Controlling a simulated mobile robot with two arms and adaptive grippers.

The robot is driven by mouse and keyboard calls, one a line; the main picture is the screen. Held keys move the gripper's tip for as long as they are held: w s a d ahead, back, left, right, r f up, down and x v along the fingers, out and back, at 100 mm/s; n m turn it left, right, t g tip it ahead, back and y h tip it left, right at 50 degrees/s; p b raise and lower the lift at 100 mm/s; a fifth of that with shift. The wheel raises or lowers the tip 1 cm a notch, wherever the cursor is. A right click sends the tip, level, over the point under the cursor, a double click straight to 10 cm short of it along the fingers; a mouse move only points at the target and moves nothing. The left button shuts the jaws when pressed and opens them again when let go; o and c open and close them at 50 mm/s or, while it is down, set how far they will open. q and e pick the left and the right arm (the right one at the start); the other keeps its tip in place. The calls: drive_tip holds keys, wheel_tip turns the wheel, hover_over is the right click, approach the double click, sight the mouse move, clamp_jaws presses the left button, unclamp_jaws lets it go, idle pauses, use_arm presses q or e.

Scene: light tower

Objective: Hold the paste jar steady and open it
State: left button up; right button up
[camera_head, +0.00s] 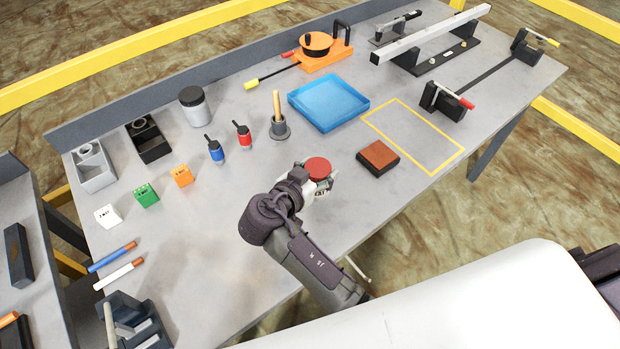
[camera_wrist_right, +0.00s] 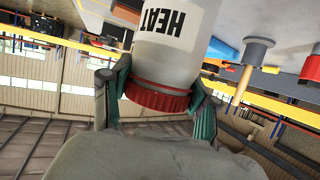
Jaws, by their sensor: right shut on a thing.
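The paste jar is white with a red lid and a label on which "HEAT" can be read. In the head view, its red lid (camera_head: 318,165) shows just beyond my right gripper (camera_head: 316,176), near the front middle of the workbench (camera_head: 225,280). In the right wrist view the picture is upside down. The jar's white body (camera_wrist_right: 172,52) rises to the top edge. My right gripper (camera_wrist_right: 160,97) is shut with one finger on each side of the red lid (camera_wrist_right: 158,98). The jar's base is hidden. My left gripper is in neither view.
A brown block (camera_head: 378,158) lies right of the jar, near a yellow-outlined area (camera_head: 414,138). Red (camera_head: 243,135) and blue (camera_head: 215,150) bottles stand left.

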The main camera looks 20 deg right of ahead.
drive_tip(key=s+d+r+b, duration=0.2)
drive_tip(key=s+d+r, duration=0.4)
drive_tip(key=s, duration=0.1)
drive_tip(key=shift+d, duration=0.4)
drive_tip(key=shift+s, duration=0.1)
drive_tip(key=o, duration=1)
clamp_jaws()
drive_tip(key=w+a+r+n+t+y, duration=0.2)
drive_tip(key=a+r+n+t+y, duration=0.1)
drive_tip(key=n+y, duration=0.7)
drive_tip(key=shift+w+a+r+t+b, duration=0.4)
drive_tip(key=shift+a+t+b, duration=0.1)
drive_tip(key=shift+t, duration=0.4)
